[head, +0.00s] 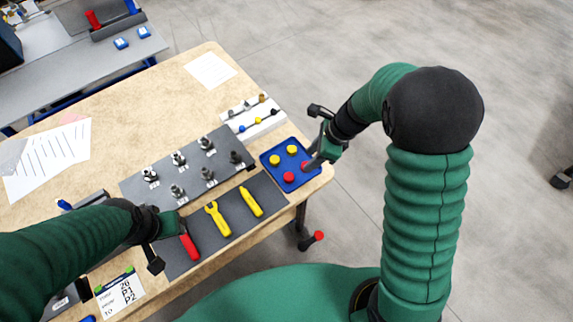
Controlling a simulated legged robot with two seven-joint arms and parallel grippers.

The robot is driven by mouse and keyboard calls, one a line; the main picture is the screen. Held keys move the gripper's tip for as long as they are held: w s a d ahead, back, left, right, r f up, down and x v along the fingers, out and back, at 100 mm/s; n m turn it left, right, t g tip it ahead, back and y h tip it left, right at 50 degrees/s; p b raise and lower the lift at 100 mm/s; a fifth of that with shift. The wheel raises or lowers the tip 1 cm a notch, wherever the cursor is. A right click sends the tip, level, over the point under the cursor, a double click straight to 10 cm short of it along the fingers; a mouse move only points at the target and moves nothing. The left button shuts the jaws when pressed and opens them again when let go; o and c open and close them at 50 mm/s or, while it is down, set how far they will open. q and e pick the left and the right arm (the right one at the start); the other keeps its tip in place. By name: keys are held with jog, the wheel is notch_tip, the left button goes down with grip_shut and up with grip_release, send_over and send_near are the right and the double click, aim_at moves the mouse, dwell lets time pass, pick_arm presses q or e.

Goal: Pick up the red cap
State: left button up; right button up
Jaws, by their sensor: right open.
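Two red caps sit in the blue tray at the right end of the table. One red cap (289,177) is fully visible near the front; the other red cap (306,166) is partly hidden by my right gripper. Two yellow caps, a left one (275,160) and a right one (291,149), sit behind them. My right gripper (314,140) is open, with one finger over the tray's right side beside the rear red cap. I cannot tell whether it touches. My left gripper (170,246) is open, beside a red-handled tool (189,247).
The blue tray (268,153) stands at the table's right edge. A dark mat holds a yellow wrench (217,218) and a yellow tool (250,200). A grey plate (135,188) with several metal fittings lies behind. A white rack (262,127) stands behind the tray.

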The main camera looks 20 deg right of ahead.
send_near(289, 176)
jog(key=b+x, duration=0.1)
jog(key=x, duration=0.2)
jog(key=shift+f, duration=0.25)
jog(key=shift+w+d+f, duration=0.1)
jog(key=shift+d+f, duration=0.05)
jog(key=shift+f, duration=0.2)
jog(key=x, duration=0.4)
jog(key=shift+a+f, duration=0.15)
jog(key=shift+a, duration=0.5)
jog(key=c, duration=0.4)
pick_arm(q)
jog(key=shift+x, duration=0.9)
pick_arm(e)
jog(key=shift+d, duration=0.3)
grip_shut()
pick_arm(q)
jog(key=shift+s+a, duration=0.15)
jog(key=shift+s, duration=0.05)
pick_arm(e)
jog(key=shift+a, duration=0.1)
